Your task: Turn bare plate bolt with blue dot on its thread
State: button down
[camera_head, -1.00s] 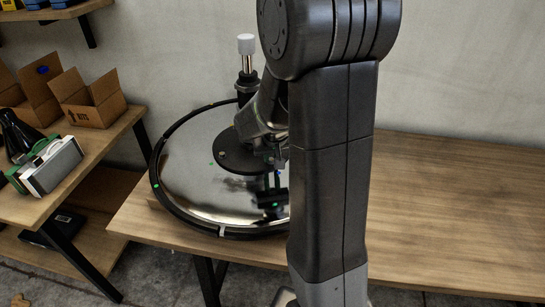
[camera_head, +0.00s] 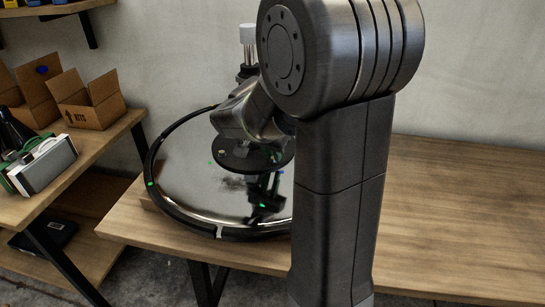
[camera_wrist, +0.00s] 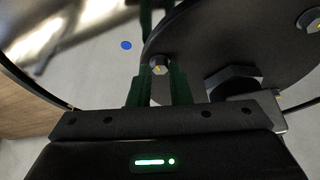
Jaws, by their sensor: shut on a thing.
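The black round plate (camera_head: 232,160) sits over a large shiny disc base (camera_head: 190,190) in the head view; it also shows in the wrist view (camera_wrist: 215,45). In the wrist view my gripper (camera_wrist: 159,78) points at the plate's edge, its two dark green fingers closed around a small hex bolt (camera_wrist: 159,62) with a yellowish mark. A second bolt (camera_wrist: 310,20) with a yellow mark is at the upper right. A blue dot (camera_wrist: 126,45) is on the shiny surface left of the held bolt. No blue mark is visible on either bolt; their threads are hidden.
A dark hex part (camera_wrist: 232,82) lies close right of my fingers. The column top (camera_head: 248,34) rises behind the plate. The table (camera_head: 460,210) is clear at right. Open cartons (camera_head: 90,105) and a device (camera_head: 42,165) stand on the left bench.

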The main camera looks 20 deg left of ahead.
dwell(0.4)
jog(key=c, duration=1.3)
grip_release()
jog(key=shift+c, duration=0.2)
jog(key=p+v, duration=0.2)
jog(key=v, duration=1.1)
jog(key=shift+r, duration=0.35)
jog(key=shift+s+a, duration=0.1)
jog(key=shift+a, duration=0.05)
